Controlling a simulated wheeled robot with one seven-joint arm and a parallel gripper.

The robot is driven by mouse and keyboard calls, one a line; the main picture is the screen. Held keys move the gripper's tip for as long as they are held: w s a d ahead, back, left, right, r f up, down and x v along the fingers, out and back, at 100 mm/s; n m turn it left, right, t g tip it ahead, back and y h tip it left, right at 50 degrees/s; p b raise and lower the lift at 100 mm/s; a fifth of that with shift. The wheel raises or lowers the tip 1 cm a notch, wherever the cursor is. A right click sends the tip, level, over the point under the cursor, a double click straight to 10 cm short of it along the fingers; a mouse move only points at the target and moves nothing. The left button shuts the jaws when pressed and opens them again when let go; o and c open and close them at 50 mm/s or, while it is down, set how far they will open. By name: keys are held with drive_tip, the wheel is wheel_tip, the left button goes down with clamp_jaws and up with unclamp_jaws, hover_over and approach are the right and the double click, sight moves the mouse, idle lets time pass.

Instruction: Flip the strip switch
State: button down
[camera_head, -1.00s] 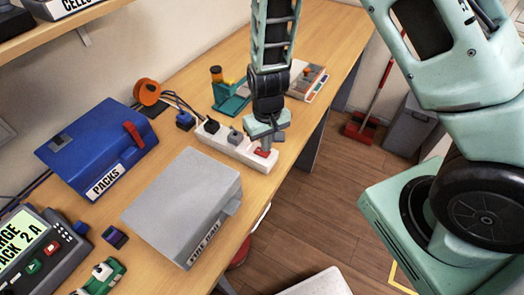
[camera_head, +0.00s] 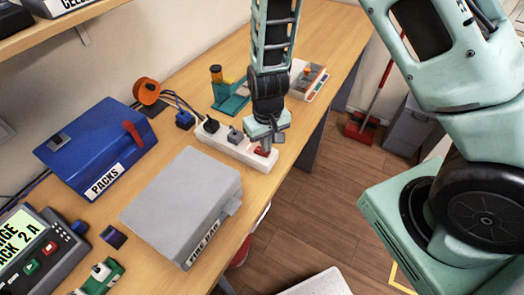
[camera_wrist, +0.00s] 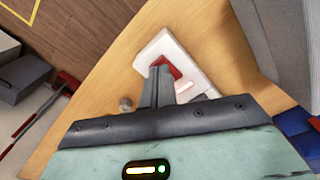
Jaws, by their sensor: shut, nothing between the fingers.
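The white power strip (camera_head: 237,149) lies on the wooden bench, with a black plug and a grey plug in it. Its red switch (camera_head: 262,152) is at the near right end. In the wrist view the red switch (camera_wrist: 168,66) shows just beyond my fingertips, partly hidden by them. My gripper (camera_head: 266,147) points down at the switch end of the strip, with its fingers shut and empty. The fingertips (camera_wrist: 161,72) overlap the switch in the wrist view; whether they touch it I cannot tell.
A grey case (camera_head: 183,203) stands on the bench near the strip, with a blue PACKS box (camera_head: 98,148) farther left. A teal stand (camera_head: 229,95) and a small device (camera_head: 307,80) are behind. The bench's right edge is close to the switch.

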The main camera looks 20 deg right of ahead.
drive_tip(key=shift+f+b, duration=0.4)
drive_tip(key=shift+f, duration=0.15)
drive_tip(key=shift+r+p, duration=3.05)
drive_tip(key=shift+r, duration=0.55)
